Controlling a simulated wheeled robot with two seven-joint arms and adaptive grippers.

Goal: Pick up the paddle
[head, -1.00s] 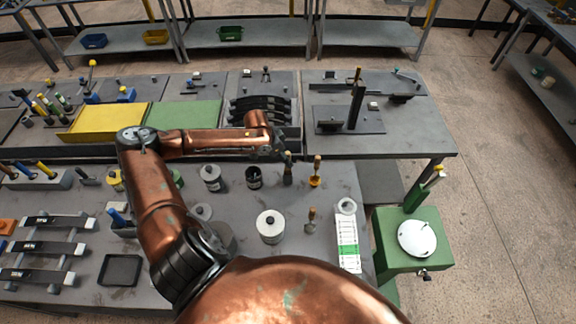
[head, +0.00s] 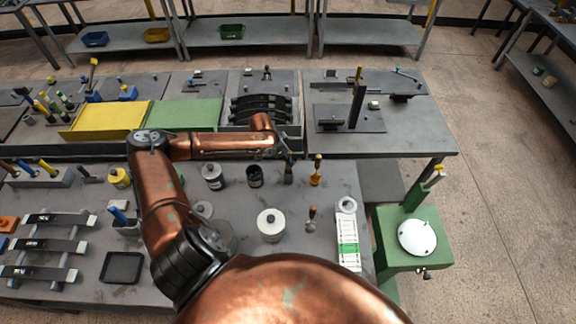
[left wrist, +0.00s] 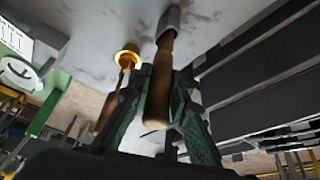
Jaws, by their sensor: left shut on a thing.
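The paddle (head: 288,175) is a short upright tool with a wooden handle and a dark grey lower part. It is on the grey bench, between a dark canister and an orange-collared tool. My left gripper (head: 287,153) is at the top of it, coming in from the left. In the left wrist view the wooden handle (left wrist: 159,85) lies between the two fingers of the left gripper (left wrist: 160,120), which is shut on it. The grey part (left wrist: 169,20) shows beyond the handle. The grip contact is partly hidden. My right gripper is not in view.
The orange-collared tool (head: 316,172) stands close on the right; it also shows in the left wrist view (left wrist: 127,60). The dark canister (head: 255,176) is close on the left. A white-topped jar (head: 271,224) and a small trowel-like tool (head: 311,218) are nearer me.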

